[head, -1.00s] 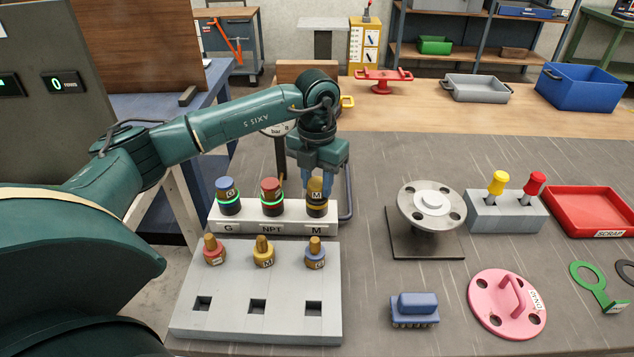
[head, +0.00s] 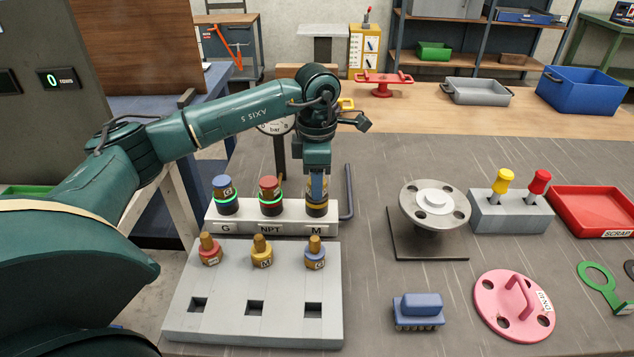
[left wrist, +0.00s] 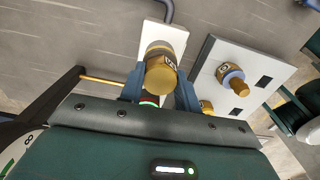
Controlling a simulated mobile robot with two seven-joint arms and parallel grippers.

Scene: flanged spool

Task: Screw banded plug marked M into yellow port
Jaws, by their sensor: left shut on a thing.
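A white port block (head: 290,229) labelled G, NPT and M stands on the bench. My left gripper (head: 317,190) points down over its M end, shut on a gold plug (head: 317,208) standing upright at the port there. In the left wrist view, the plug (left wrist: 162,72) sits between both fingers. The fingers largely cover it in the head view; how deep it sits cannot be told. No lit green ring shows around it.
A grey rack (head: 255,325) in front holds a red-banded plug (head: 210,253), a yellow-banded plug marked M (head: 262,254) and a blue-banded plug (head: 315,257). A bent dark rod (head: 348,192) lies right of the port block. A flange stand (head: 434,205) is farther right.

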